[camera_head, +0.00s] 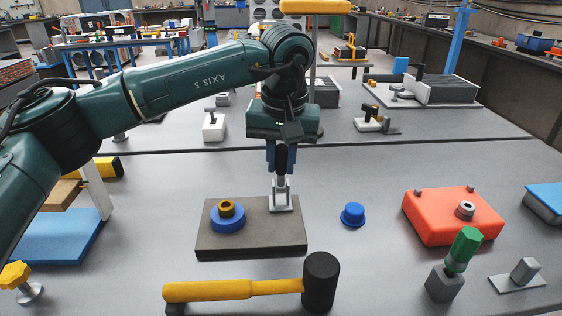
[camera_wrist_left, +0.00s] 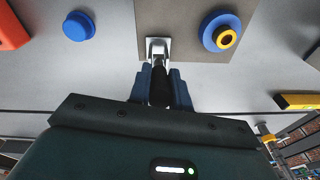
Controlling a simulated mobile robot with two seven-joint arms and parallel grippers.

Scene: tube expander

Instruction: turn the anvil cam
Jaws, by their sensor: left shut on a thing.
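The anvil cam appears to be the upright black-handled lever on a silver bracket (camera_head: 281,198). The bracket stands at the right end of a grey-brown plate (camera_head: 250,246). My left gripper (camera_head: 282,164) points down from above, with its blue fingers shut on the black handle. In the left wrist view the gripper (camera_wrist_left: 161,88) has the handle (camera_wrist_left: 159,80) between its fingers, and the silver bracket (camera_wrist_left: 158,47) shows just beyond them. The upper handle is partly hidden by the gripper. My right gripper is not in view.
A blue ring with a brass collar (camera_head: 226,208) sits on the plate's left. A yellow-handled mallet (camera_head: 230,290) lies in front. A blue knob (camera_head: 352,214), an orange block (camera_head: 440,220) and a green-handled tool (camera_head: 463,248) stand to the right.

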